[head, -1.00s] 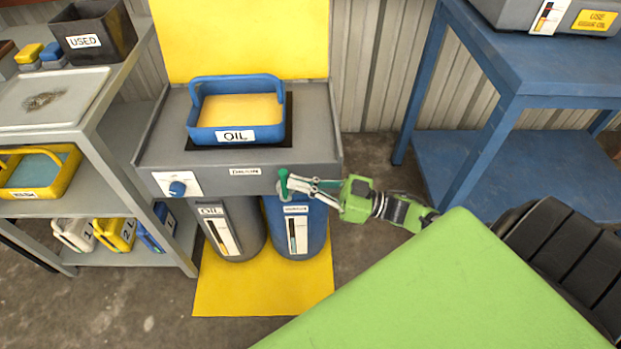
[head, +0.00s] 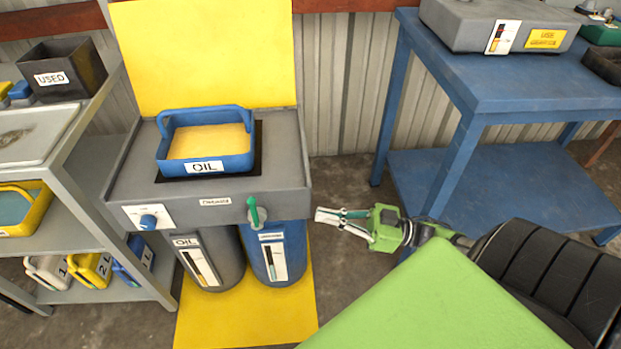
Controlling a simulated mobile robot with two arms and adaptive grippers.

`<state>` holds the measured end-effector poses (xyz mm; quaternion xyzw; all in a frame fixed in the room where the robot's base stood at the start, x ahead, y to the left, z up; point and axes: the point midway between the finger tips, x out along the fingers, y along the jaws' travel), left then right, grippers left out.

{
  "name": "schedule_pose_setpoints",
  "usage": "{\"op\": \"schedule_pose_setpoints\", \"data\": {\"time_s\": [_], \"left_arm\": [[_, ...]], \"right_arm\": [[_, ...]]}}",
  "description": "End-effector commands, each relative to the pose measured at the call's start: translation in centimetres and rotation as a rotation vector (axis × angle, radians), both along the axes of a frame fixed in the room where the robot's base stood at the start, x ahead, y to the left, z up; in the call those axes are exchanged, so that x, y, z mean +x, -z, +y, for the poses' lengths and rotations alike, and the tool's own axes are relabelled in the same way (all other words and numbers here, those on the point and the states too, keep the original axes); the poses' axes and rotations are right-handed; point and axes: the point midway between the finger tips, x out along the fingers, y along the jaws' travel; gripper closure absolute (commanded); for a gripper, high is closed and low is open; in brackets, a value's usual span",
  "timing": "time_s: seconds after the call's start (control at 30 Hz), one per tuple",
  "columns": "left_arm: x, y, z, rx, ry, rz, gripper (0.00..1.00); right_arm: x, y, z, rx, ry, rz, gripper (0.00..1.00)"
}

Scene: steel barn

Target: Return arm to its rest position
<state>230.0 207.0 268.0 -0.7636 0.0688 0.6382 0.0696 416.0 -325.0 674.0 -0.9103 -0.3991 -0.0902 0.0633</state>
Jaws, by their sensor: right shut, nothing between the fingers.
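My right gripper (head: 330,217) is at the centre of the head view, just right of the grey oil station (head: 299,172). It is shut and empty, with its fingers pointing left. A gap separates its fingertips from the green lever (head: 253,212) on the station's front. The lever stands upright. My left gripper is not in view.
A blue oil basket (head: 206,165) sits on the station, above a grey drum (head: 208,258) and a blue drum (head: 274,250). A blue table (head: 545,87) stands at the right and a grey shelf unit (head: 82,130) at the left. Floor between station and table is clear.

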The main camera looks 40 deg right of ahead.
Motion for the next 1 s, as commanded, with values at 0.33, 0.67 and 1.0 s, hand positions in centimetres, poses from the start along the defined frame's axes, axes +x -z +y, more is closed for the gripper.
{"op": "schedule_pose_setpoints", "data": {"time_s": [0.33,0.67,1.0], "left_arm": [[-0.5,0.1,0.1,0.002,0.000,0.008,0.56],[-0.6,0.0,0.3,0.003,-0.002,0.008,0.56],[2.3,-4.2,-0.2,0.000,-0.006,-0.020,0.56]], "right_arm": [[-0.4,0.0,-0.4,0.000,0.000,0.000,1.00],[-0.3,0.0,-0.4,0.000,0.001,0.000,1.00],[3.8,3.4,3.4,-0.082,0.220,0.106,1.00]]}}
